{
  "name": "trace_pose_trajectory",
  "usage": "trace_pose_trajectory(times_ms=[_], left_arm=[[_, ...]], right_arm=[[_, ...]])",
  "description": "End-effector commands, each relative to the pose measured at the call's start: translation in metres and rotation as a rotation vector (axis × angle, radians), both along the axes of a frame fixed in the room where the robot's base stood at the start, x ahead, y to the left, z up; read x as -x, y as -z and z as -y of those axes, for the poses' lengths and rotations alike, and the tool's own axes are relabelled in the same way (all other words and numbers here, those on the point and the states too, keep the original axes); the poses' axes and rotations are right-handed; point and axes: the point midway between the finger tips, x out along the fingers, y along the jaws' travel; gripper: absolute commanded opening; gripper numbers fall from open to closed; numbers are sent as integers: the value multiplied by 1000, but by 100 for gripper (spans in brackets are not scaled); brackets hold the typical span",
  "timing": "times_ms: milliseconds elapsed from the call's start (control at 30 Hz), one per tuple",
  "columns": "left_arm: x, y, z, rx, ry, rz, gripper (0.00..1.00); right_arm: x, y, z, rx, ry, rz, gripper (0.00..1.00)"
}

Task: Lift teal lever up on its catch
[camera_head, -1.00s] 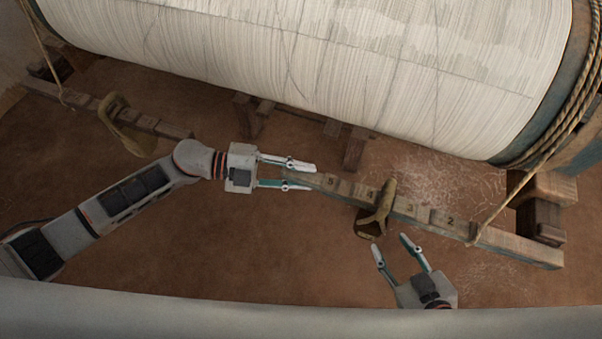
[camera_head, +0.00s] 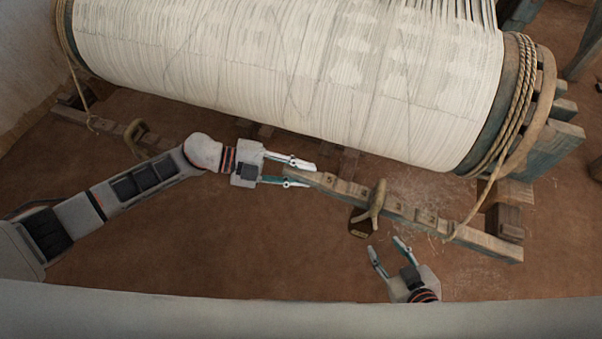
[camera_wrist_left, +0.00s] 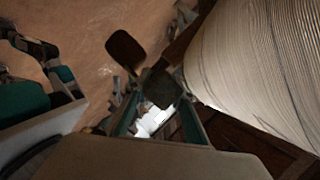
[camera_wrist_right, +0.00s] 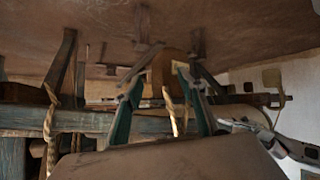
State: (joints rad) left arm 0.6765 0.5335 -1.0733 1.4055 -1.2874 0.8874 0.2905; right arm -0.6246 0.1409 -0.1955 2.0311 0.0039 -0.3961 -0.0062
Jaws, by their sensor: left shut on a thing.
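The lever (camera_head: 410,213) is a long weathered grey-brown wooden bar with numbered notches, below the warp beam in the head view. Any teal on it is faint there; a bar in the right wrist view (camera_wrist_right: 70,121) looks grey-teal. My left gripper (camera_head: 300,174) is shut around the lever's left end, and a dark block (camera_wrist_left: 160,88) shows between its fingers in the left wrist view. A brown weight (camera_head: 362,224) hangs over the lever by a loop. My right gripper (camera_head: 385,246) is open and empty, just below the weight and apart from it. I cannot make out the catch.
The big cream warp beam (camera_head: 290,75) lies close behind my left gripper. A rope (camera_head: 490,190) runs from its right end down to the lever. A second bar with a looped weight (camera_head: 138,135) is at the left. The brown floor in front is clear.

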Motion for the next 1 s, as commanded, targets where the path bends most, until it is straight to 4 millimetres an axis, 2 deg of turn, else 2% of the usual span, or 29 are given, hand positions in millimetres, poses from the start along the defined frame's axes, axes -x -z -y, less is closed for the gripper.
trace_pose_trajectory(times_ms=[133,167,200,533,667,767,1000], left_arm=[[-1,1,-1,-2,-3,2,0],[-1,1,-1,-2,-3,2,31],[-1,1,-1,-3,-2,2,40],[0,1,-1,-2,-1,1,40],[0,-1,-9,-2,-1,1,40],[0,-6,-23,-4,-2,2,40],[2,-23,-69,-4,-3,2,40]], right_arm=[[0,1,0,0,0,0,40],[0,0,0,-1,1,0,40],[0,1,0,-1,1,0,40],[1,1,-1,1,-2,-3,40],[1,1,0,1,-2,-3,40],[1,1,0,0,-2,-2,40],[1,1,0,1,-1,-1,40]])
